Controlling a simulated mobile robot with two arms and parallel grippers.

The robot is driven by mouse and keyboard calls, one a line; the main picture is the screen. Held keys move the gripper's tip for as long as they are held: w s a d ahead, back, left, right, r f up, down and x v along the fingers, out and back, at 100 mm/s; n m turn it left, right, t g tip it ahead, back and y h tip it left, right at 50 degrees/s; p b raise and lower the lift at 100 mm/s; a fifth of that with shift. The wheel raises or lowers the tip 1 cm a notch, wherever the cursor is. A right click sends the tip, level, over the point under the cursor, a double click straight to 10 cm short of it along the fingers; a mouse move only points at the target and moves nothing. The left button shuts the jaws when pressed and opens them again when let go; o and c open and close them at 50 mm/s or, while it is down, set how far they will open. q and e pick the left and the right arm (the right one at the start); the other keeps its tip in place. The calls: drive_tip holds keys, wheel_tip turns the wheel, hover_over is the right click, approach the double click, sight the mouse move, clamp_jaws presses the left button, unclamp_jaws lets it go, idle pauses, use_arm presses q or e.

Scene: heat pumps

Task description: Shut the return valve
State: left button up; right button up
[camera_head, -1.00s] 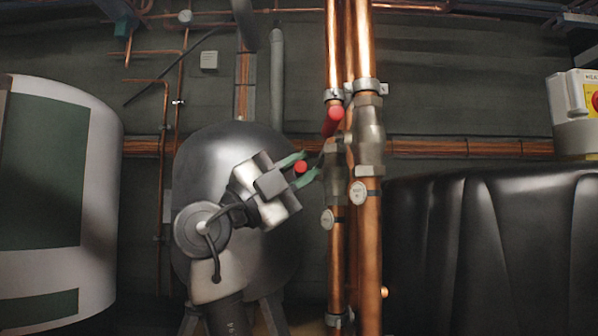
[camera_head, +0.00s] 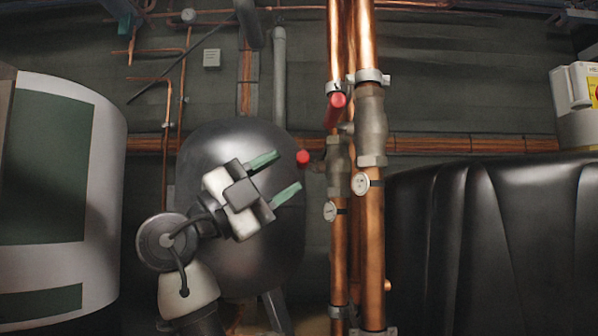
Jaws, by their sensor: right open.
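Two upright copper pipes stand side by side, each with a grey metal valve body. The left pipe's valve (camera_head: 337,165) has a lever with a red end (camera_head: 303,157) that sticks out to the left, across the pipe. The right pipe's valve (camera_head: 371,125) has a red-gripped lever (camera_head: 336,105) at its left, pointing mostly upward. Round tags hang on the right pipe (camera_head: 360,184) and left pipe (camera_head: 330,211); their print is too small to read. My right gripper (camera_head: 282,176) is open and empty, left of the left valve, apart from its lever end. My left gripper is not in view.
A dark rounded tank (camera_head: 225,145) stands behind my right gripper. A white cylinder with green panels (camera_head: 108,200) is at the left. A black covered block (camera_head: 480,230) fills the lower right. Thin copper pipes run along the back wall.

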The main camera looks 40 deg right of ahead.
drive_tip(key=b+v, duration=0.1)
drive_tip(key=v, duration=0.4)
drive_tip(key=shift+a+f, duration=0.25)
drive_tip(key=shift+a, duration=0.1)
